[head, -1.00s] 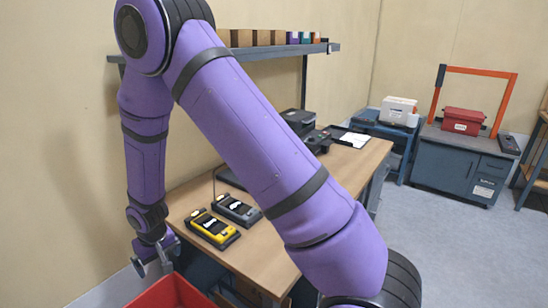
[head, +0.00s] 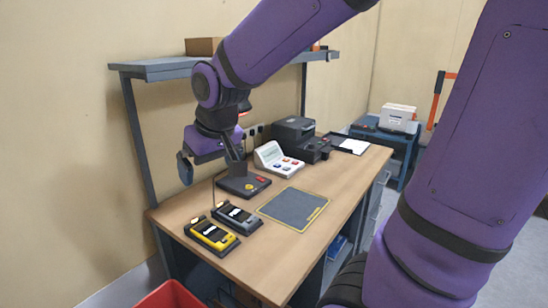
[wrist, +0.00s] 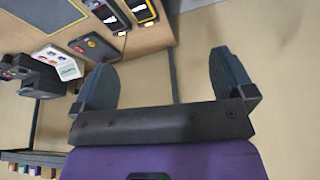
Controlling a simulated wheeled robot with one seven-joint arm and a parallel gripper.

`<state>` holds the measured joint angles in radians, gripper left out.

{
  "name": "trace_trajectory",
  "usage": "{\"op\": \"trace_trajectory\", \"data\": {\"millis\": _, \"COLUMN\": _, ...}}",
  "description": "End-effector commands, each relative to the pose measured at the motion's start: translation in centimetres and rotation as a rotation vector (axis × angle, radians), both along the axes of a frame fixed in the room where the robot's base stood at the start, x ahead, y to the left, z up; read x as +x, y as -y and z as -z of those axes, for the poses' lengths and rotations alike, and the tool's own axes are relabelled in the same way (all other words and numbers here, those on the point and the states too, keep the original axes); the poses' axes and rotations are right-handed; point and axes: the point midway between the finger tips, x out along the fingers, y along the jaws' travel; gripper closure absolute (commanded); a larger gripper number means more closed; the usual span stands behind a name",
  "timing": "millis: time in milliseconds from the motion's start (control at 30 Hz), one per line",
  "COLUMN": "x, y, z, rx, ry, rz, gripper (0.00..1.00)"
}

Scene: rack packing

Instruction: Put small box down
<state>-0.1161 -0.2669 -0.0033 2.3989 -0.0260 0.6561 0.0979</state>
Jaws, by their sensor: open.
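My gripper (head: 210,171) is open and empty in the head view, raised beside the wall near the left end of the workbench. In the wrist view, its two dark fingers (wrist: 166,82) are spread wide with only bare wall between them. No small box is in the gripper. A brown box (head: 203,46) stands on the shelf (head: 160,68) above the bench; I cannot tell whether it is the task's box. My arm hides much of the shelf. Small coloured boxes (wrist: 30,170) show on the shelf in the wrist view.
The workbench (head: 335,190) holds a yellow handheld device (head: 212,236), a grey one (head: 237,216), a black base (head: 243,185), a white panel (head: 278,160) and a black printer (head: 297,133). A bordered grey mat (head: 294,207) is bare. A red bin (head: 170,296) stands below.

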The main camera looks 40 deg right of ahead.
Motion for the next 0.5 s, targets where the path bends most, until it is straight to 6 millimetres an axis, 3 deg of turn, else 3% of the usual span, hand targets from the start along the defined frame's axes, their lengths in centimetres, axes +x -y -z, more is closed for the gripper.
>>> {"op": "trace_trajectory", "data": {"millis": 200, "x": -6.2, "y": 1.9, "z": -3.6, "rx": 0.0, "ry": 0.053, "rz": 0.018, "gripper": 0.0}}
{"op": "trace_trajectory", "data": {"millis": 500, "x": -13.2, "y": 3.3, "z": -5.5, "rx": -0.006, "ry": 0.1, "rz": 0.034, "gripper": 0.0}}
